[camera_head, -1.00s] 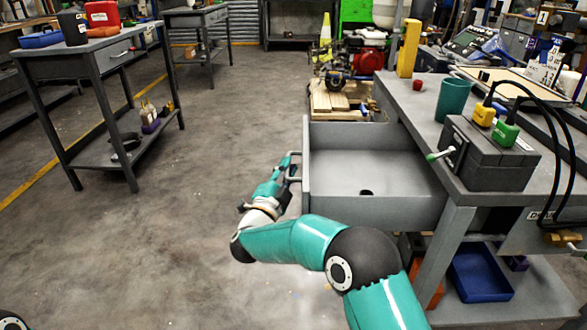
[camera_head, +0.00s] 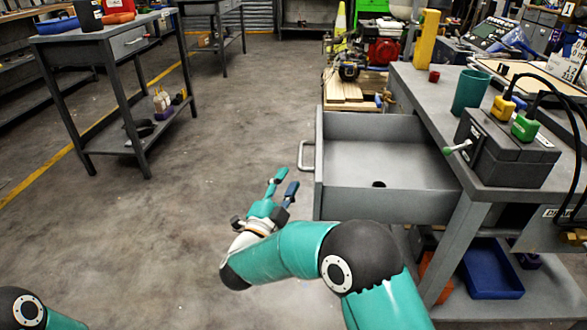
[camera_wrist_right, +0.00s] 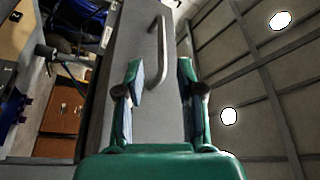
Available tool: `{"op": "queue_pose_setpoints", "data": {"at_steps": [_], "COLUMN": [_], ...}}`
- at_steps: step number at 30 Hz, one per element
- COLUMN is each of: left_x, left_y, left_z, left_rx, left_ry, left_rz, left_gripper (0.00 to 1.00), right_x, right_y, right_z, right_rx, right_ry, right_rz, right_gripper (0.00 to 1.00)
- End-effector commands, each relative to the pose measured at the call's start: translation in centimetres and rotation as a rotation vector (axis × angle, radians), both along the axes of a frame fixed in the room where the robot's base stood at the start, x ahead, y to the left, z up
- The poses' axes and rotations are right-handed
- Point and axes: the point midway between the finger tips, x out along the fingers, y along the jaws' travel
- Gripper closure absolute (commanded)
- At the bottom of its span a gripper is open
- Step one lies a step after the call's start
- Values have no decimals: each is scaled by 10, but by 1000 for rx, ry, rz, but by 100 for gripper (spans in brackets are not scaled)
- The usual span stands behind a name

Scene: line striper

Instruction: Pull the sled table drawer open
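The sled table drawer (camera_head: 380,190) stands pulled out to the left from under the grey sled table (camera_head: 505,200). My right gripper (camera_head: 283,182) is open and empty, in front of the drawer face and apart from the handle. In the right wrist view the fingers (camera_wrist_right: 158,80) are spread. My left arm shows at the bottom left; its gripper is out of view.
A teal cup (camera_head: 470,92) and a dark grey box (camera_head: 505,147) with yellow and green plugs stand on the table. A blue tray (camera_head: 490,272) lies on the shelf below. Another workbench (camera_head: 100,42) stands at the upper left. Open floor lies between the tables.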

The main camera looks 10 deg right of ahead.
Motion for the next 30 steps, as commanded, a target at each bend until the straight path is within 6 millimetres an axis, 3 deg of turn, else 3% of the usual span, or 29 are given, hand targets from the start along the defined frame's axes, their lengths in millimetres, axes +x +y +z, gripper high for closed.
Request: {"op": "queue_pose_setpoints", "data": {"at_steps": [3, 9, 24, 28, 30], "left_x": [0, 0, 0, 0, 0], "left_y": [0, 0, 0, 0, 0], "left_z": [0, 0, -1, -1, -1], "left_rx": [0, 0, 0, 0, 0], "left_ry": [0, 0, 0, 0, 0], "left_rz": [0, 0, 0, 0, 0], "left_gripper": [100, 100, 100, 100, 100], "right_x": [-16, -28, -28, -20, -14], "right_y": [12, 20, 20, 14, 9], "right_z": [-4, -8, -10, -32, -58], "right_rx": [-1, 0, -2, -26, -50], "right_ry": [2, 1, 8, 82, 170], "right_rz": [4, 1, 5, 50, 107], "right_gripper": [63, 63, 63, 63, 63]}}
